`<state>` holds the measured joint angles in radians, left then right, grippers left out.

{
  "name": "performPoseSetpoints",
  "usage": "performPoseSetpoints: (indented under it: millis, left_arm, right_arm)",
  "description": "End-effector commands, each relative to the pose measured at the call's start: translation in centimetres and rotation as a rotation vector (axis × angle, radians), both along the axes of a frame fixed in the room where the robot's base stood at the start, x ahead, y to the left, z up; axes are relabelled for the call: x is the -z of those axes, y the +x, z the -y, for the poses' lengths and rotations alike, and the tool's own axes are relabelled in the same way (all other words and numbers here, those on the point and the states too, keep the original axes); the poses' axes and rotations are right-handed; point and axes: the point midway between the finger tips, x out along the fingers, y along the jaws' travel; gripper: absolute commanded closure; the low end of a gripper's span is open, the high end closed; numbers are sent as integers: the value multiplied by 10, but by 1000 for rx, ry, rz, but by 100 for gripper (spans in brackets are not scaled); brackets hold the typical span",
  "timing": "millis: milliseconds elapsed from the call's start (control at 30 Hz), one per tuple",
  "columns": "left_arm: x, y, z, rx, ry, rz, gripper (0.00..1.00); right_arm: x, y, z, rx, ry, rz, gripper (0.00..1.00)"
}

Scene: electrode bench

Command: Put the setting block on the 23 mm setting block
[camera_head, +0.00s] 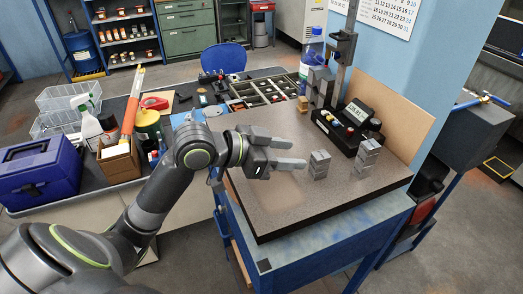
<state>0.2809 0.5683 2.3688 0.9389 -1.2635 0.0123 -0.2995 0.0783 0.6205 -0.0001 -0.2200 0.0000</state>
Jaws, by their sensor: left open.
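My left gripper (299,154) comes in from the left above the speckled surface plate (275,214). Its two fingers are apart, with nothing seen between them, and point right. Just right of the fingertips stands a small upright stack of grey metal blocks (319,166); a small gap seems to separate them in the picture. A second, slightly taller stack of grey blocks (367,157) stands farther right on the plate. Any size marks are too small to read, so I cannot tell which is the 23 mm setting block. My right gripper is not in view.
A black instrument with a display (352,127) stands behind the stacks, by an upright metal column (343,52). A small tan block (302,104) is at the plate's back edge. The plate's front left is clear. A cluttered bench with a blue toolbox (40,178) lies left.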

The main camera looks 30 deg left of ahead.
Motion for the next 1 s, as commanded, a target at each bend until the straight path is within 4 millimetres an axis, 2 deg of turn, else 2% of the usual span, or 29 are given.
performPoseSetpoints:
  millis: [500,1000]
  left_arm:
    - [-17,-31,-29,-4,7,2,51]
    - [-24,-43,-36,1,0,0,51]
  right_arm:
    - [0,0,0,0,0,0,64]
    - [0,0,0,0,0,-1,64]
